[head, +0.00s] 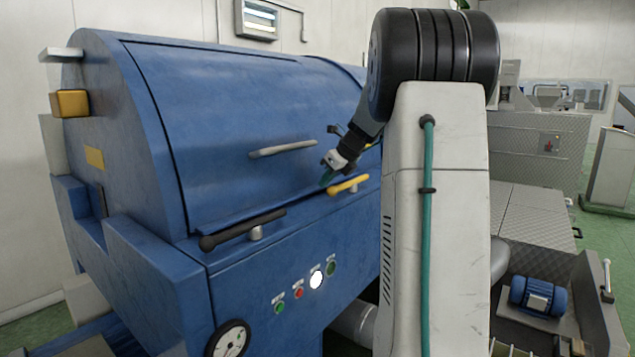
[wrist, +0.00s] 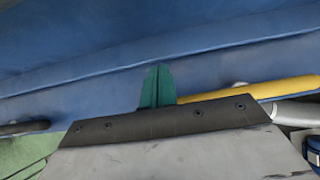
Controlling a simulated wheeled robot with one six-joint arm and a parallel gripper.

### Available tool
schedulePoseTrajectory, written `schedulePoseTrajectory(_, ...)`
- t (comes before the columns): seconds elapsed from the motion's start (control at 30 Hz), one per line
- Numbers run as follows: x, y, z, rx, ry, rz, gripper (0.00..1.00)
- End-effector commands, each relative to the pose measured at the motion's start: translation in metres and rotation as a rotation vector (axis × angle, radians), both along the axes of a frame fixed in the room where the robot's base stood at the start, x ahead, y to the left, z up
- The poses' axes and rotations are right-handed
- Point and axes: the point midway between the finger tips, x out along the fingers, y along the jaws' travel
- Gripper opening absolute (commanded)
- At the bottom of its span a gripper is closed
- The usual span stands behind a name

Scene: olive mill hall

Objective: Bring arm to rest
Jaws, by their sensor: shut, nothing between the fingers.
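My gripper (head: 327,177) is at the front of a large blue machine (head: 240,120) with a curved lid, just above and left of a yellow handle (head: 348,185). In the wrist view the green fingers of my gripper (wrist: 157,86) are together and empty, in front of blue metal. The yellow handle (wrist: 270,90) runs to the right behind the wrist there. I cannot tell whether the fingers touch the machine. My arm is stretched forward from its column, which hides the machine's right end.
A black lever (head: 240,229) and a grey lid handle (head: 283,149) stick out from the machine. Its front has several buttons (head: 316,279) and a round gauge (head: 229,340). A blue motor (head: 538,297) sits low at right. Green floor (head: 600,235) shows at far right.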

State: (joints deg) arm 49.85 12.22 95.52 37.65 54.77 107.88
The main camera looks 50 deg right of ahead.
Motion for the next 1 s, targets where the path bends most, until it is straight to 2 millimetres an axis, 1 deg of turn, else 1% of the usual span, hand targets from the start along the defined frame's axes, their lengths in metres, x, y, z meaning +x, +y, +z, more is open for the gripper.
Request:
schedulePoseTrajectory(0.03, -0.009, -0.002, 0.013, -0.005, -0.005, -0.003, 0.00)
schedulePoseTrajectory(0.2, -0.034, -0.007, 0.040, -0.005, -0.006, -0.008, 0.00)
schedulePoseTrajectory(0.3, -0.043, -0.007, 0.052, -0.006, -0.008, -0.006, 0.00)
schedulePoseTrajectory(0.43, -0.050, -0.007, 0.060, -0.006, -0.007, -0.005, 0.00)
schedulePoseTrajectory(0.77, -0.051, -0.005, 0.063, -0.011, -0.008, 0.005, 0.00)
schedulePoseTrajectory(0.87, -0.052, -0.005, 0.063, -0.057, -0.010, 0.066, 0.00)
schedulePoseTrajectory(0.9, -0.053, -0.005, 0.062, -0.094, -0.006, 0.117, 0.00)
schedulePoseTrajectory(0.93, -0.055, -0.004, 0.057, -0.126, 0.004, 0.166, 0.00)
schedulePoseTrajectory(0.97, -0.059, -0.001, 0.048, -0.155, 0.019, 0.226, 0.00)
schedulePoseTrajectory(1.0, -0.067, 0.003, 0.034, -0.198, 0.048, 0.319, 0.00)
